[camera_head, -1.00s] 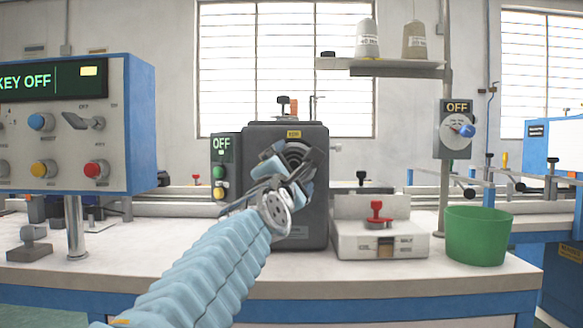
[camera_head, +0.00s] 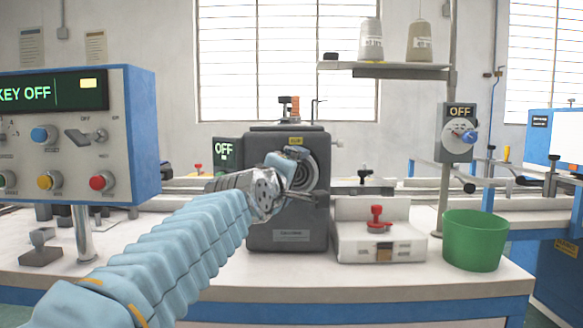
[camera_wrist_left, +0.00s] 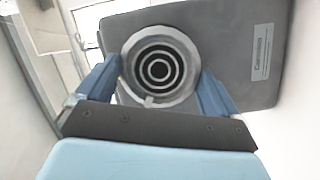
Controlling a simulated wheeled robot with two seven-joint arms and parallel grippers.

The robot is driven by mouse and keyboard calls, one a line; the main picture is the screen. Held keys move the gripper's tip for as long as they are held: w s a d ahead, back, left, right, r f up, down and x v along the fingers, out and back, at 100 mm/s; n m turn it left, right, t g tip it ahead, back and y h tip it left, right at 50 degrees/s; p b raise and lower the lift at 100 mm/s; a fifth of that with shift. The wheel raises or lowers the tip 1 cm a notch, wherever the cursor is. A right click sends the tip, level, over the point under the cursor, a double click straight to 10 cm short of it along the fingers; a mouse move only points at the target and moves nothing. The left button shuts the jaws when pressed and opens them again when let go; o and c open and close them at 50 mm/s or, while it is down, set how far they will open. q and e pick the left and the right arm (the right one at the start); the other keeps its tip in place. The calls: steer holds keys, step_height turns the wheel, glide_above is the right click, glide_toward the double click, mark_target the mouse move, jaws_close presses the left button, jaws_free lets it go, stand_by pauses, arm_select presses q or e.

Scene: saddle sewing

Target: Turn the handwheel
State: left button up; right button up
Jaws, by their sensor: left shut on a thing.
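The handwheel is a round grey disc with dark concentric rings (camera_wrist_left: 158,68) on the face of the dark grey sewing machine head (camera_head: 288,232). In the head view the handwheel (camera_head: 306,170) is partly hidden behind my left gripper. My left gripper (camera_wrist_left: 158,85) has its two blue fingers on opposite sides of the handwheel's rim and is shut on it. In the head view the left gripper (camera_head: 290,172) is at the machine's front. My right gripper is not in view.
A control panel (camera_head: 125,130) reading KEY OFF stands at the left. A white box with a red knob (camera_head: 350,240) and a green bin (camera_head: 474,240) stand to the right on the white table. A thread shelf (camera_head: 385,66) hangs above, by a dial marked OFF (camera_head: 457,133).

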arm_select(q)
steer(key=m+y, duration=0.1)
steer(key=m, duration=0.2)
steer(key=m+g+y+p, duration=0.1)
steer(key=m, duration=0.2)
steer(key=m+g+y+p, duration=0.1)
steer(key=m, duration=0.2)
steer(key=shift+d+r+m, duration=0.25)
steer(key=shift+r+m, duration=0.05)
steer(key=shift+m, duration=0.1)
steer(key=shift+y, duration=0.3)
steer(key=o, duration=0.7)
